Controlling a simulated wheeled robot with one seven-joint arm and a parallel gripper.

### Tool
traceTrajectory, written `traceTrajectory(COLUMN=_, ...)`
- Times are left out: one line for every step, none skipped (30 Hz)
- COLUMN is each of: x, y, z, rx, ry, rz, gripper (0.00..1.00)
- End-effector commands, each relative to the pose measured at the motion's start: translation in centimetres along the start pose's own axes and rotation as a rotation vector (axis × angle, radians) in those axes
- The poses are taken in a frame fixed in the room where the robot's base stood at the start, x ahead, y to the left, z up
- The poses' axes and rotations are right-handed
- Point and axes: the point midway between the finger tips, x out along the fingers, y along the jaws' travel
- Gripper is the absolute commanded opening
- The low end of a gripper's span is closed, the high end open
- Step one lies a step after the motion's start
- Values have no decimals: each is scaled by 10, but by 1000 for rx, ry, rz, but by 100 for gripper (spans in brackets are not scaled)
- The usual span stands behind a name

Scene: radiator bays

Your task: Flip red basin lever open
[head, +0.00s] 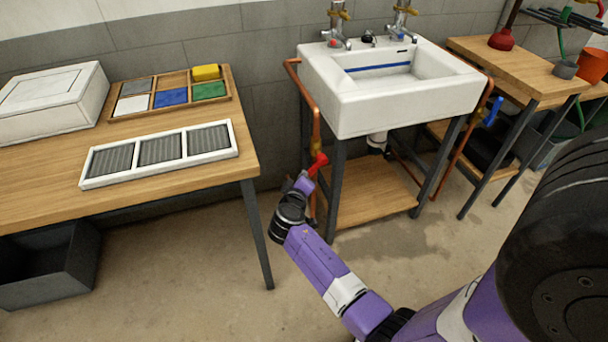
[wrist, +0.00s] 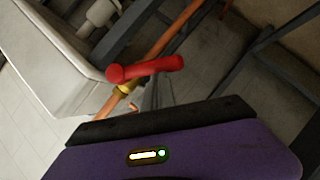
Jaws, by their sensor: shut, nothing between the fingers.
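The red lever (head: 318,163) is on a copper pipe (head: 316,125) at the left side of the white basin (head: 400,95). In the wrist view the red lever (wrist: 145,69) lies across the copper pipe, near a brass fitting. My gripper (head: 303,184) is close to the lever in the head view. In the wrist view the fingers (wrist: 155,95) point toward the lever and are shut, with nothing held. I cannot tell whether the fingertips touch the lever.
A blue lever (head: 493,111) is on the pipe at the basin's right. The wooden table (head: 228,165) with trays stands to the left, its dark leg near my arm. The basin stand's front leg (head: 336,190) is close to my gripper. The floor in front is clear.

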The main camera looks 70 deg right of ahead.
Motion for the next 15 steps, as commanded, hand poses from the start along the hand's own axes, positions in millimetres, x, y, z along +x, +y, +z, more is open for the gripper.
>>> traceTrajectory(x=6, y=-10, z=8, rx=-35, ry=1, rz=24, gripper=0)
traceTrajectory(x=7, y=-11, z=10, rx=-59, ry=1, rz=40, gripper=0)
traceTrajectory(x=8, y=-12, z=12, rx=-91, ry=0, rz=62, gripper=0)
traceTrajectory(x=9, y=-13, z=14, rx=-115, ry=1, rz=77, gripper=0)
traceTrajectory(x=10, y=-14, z=15, rx=-139, ry=1, rz=92, gripper=0)
traceTrajectory(x=12, y=-15, z=18, rx=-170, ry=1, rz=114, gripper=0)
traceTrajectory(x=13, y=-15, z=20, rx=-194, ry=0, rz=130, gripper=0)
traceTrajectory(x=14, y=-16, z=22, rx=-216, ry=-1, rz=145, gripper=0)
traceTrajectory(x=16, y=-16, z=24, rx=-247, ry=-1, rz=166, gripper=0)
traceTrajectory(x=17, y=-16, z=26, rx=-270, ry=-2, rz=181, gripper=0)
traceTrajectory(x=18, y=-16, z=27, rx=-291, ry=-2, rz=195, gripper=0)
traceTrajectory(x=19, y=-16, z=29, rx=-321, ry=-2, rz=214, gripper=0)
traceTrajectory(x=20, y=-16, z=30, rx=-342, ry=-2, rz=229, gripper=0)
traceTrajectory(x=21, y=-16, z=32, rx=-361, ry=-1, rz=241, gripper=0)
traceTrajectory(x=22, y=-15, z=33, rx=-388, ry=-1, rz=259, gripper=0)
